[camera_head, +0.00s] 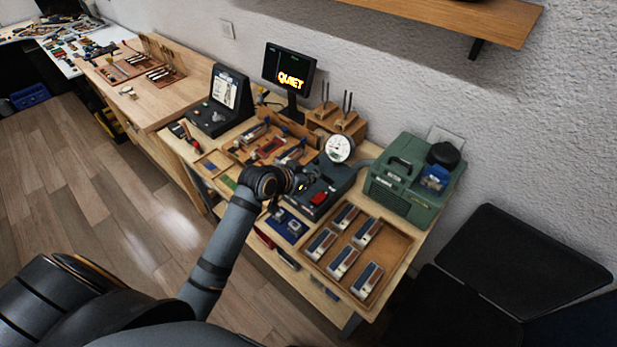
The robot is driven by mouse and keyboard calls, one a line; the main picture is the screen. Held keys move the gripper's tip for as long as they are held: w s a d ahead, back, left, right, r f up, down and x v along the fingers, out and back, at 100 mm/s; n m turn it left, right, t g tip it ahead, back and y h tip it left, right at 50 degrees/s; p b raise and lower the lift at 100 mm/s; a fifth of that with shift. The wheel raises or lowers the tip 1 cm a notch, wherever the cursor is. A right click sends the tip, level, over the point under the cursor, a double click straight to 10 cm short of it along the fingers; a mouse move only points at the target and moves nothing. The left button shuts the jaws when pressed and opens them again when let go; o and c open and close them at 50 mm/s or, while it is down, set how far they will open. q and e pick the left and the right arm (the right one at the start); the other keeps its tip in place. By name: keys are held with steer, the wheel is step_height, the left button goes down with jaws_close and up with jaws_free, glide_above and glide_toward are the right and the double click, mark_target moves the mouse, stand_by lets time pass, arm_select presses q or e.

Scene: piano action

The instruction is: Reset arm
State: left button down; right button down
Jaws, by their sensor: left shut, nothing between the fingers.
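My left arm comes in from the lower left and reaches over the workbench (388,287). My left gripper (304,184) is at the arm's end, shut and empty. It is over or beside a dark device with a red button (318,198) and a round white dial gauge (339,149). I cannot tell whether it touches the device. My right gripper does not show.
A wooden tray (402,243) with several dark-and-silver blocks lies at the bench's right end. A green machine (414,180) stands behind it. A monitor reading QUIET (289,70) and a black display unit (221,98) stand farther left. Open floor (80,190) lies left.

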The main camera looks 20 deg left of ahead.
arm_select(q)
steer(key=shift+v, duration=1.05)
steer(key=shift+w+r, duration=0.1)
steer(key=shift+w, duration=0.1)
steer(key=s+a+f+n+g+y, duration=0.1)
steer(key=s+a+f+g+y, duration=0.2)
steer(key=s, duration=0.8)
steer(key=s+a+f+n+g+y, duration=0.1)
steer(key=s+f+n+g, duration=0.3)
steer(key=s, duration=0.7)
steer(key=s+a+f+m+b, duration=0.1)
steer(key=s+a+f, duration=0.1)
steer(key=f, duration=1.4)
steer(key=s+a+f+m+b, duration=0.1)
steer(key=f+b, duration=0.1)
steer(key=f, duration=1.3)
steer(key=s+a+f+g+b, duration=0.1)
steer(key=s+f, duration=1.6)
steer(key=s, duration=0.1)
steer(key=shift+s+f+g+b, duration=0.2)
steer(key=shift+f+g+b, duration=0.1)
steer(key=shift+b, duration=0.1)
